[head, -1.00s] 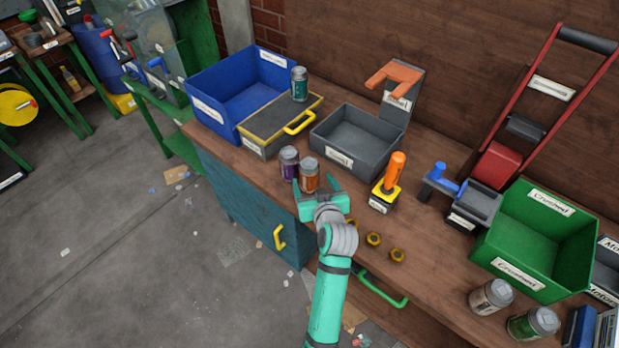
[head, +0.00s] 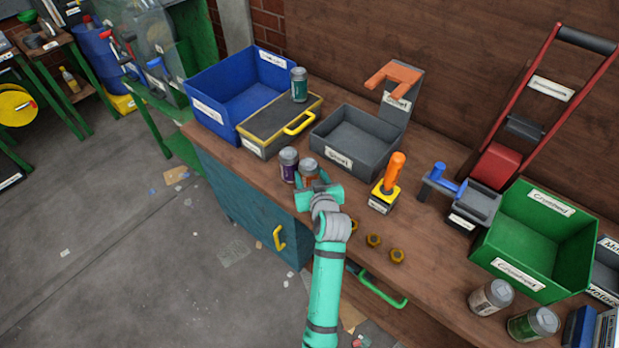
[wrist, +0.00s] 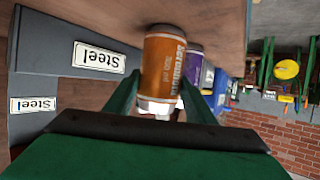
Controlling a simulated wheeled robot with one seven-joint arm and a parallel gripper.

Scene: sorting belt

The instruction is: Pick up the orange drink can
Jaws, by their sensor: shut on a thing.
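The orange drink can (head: 308,169) stands on the wooden bench, partly hidden by my gripper in the head view. In the wrist view the orange can (wrist: 163,70) lies between the two green fingers. My gripper (head: 314,182) is shut on it, one finger at each side. It also shows in the wrist view (wrist: 160,95). A purple can (head: 289,165) stands just left of the orange one; in the wrist view the purple can (wrist: 194,68) is partly hidden behind it. I cannot tell whether the two cans touch.
A grey bin (head: 355,142) labelled Steel is behind the cans. A yellow-edged box (head: 262,126) with a green can (head: 299,84) on top and a blue bin (head: 205,92) are at the left. An orange-handled tool (head: 394,170) and several brass nuts (head: 373,240) are to the right.

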